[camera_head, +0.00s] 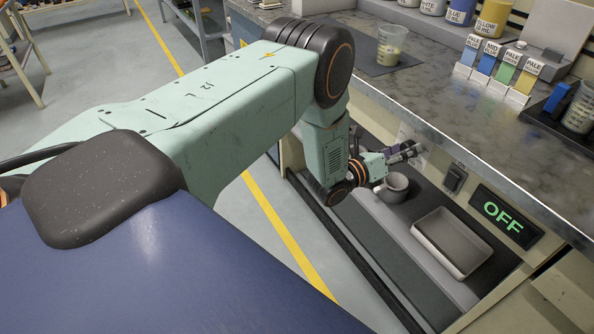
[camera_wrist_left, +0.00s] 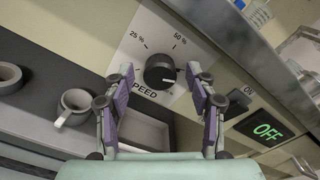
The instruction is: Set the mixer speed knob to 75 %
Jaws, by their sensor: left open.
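The black speed knob (camera_wrist_left: 160,70) sits on a pale dial plate (camera_wrist_left: 136,62) in the left wrist view. The 25 % and 50 % marks and the word SPEED show; a 75 % label cannot be seen. A small light mark shows on the knob's lower right, but I cannot read its exact setting. My left gripper (camera_wrist_left: 160,77) is open, its fingertips on either side of the knob in this view; contact cannot be told. In the head view the left gripper (camera_head: 407,151) is at the panel under the counter, and the knob is not clearly visible. My right gripper is not in view.
A black switch (camera_head: 455,179) and a display reading OFF (camera_head: 506,216) are right of the dial. A grey mug (camera_head: 393,187) and a shallow tray (camera_head: 452,243) stand on the shelf below. The counter edge (camera_head: 450,145) overhangs the panel.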

